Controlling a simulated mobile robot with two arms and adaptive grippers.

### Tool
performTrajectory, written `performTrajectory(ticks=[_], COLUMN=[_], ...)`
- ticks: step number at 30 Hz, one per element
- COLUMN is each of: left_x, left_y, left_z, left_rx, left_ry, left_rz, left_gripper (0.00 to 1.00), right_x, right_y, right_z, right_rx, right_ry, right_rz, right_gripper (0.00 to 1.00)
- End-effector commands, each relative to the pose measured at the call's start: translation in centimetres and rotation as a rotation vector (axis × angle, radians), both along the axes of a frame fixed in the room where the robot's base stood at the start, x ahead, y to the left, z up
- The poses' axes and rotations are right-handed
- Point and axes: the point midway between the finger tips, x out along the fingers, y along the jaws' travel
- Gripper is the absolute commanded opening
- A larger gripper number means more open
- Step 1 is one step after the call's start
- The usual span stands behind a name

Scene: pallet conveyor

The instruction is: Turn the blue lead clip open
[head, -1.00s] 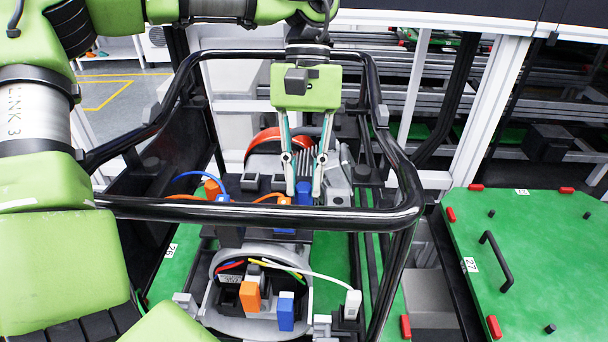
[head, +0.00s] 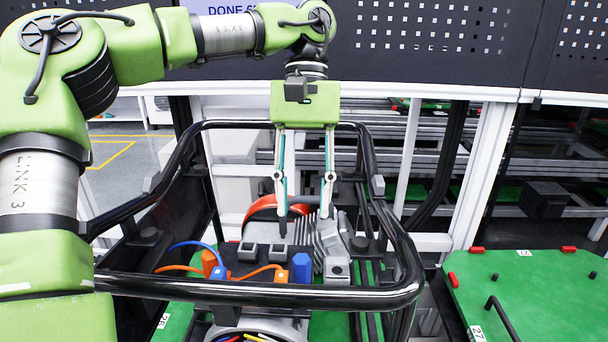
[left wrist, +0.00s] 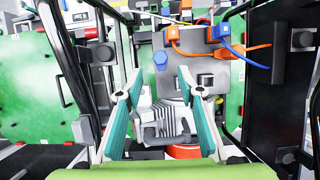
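A blue upright block (head: 301,266) stands on the dark panel inside the black frame, right of an orange plug (head: 282,276). A blue plug (head: 219,273) with a blue lead is further left. I cannot tell for certain which blue piece is the clip. The left wrist view also shows the blue block (left wrist: 160,60), beyond and between my fingertips, and the blue plug (left wrist: 220,32). My left gripper (head: 304,218) points down above the grey motor, its fingers apart and empty; it also shows in the left wrist view (left wrist: 159,79). My right gripper is out of view.
The black tubular frame (head: 255,291) surrounds the work area, its front bar crossing before the panel. The grey finned motor (head: 325,238) with a red-orange band lies behind the panel. A green pallet (head: 530,290) with a black handle is at right.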

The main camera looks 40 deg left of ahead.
Motion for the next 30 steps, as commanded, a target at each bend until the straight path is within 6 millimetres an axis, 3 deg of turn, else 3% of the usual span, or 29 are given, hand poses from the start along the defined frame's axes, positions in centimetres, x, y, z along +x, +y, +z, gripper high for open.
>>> performTrajectory(ticks=[3,9,30], left_x=[0.7,1.2,1.3], left_y=[0.3,0.7,0.8], left_z=[1.8,3.3,4.2], left_rx=[0.001,-0.001,0.0], left_ry=[-0.001,0.001,0.001], left_rz=[0.001,0.0,0.0], left_gripper=[0.35,0.35,0.35], right_x=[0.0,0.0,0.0], right_y=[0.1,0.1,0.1], right_z=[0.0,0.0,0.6], right_rx=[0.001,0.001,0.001], right_ry=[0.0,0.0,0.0], right_rz=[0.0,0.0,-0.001], right_gripper=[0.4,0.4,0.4])
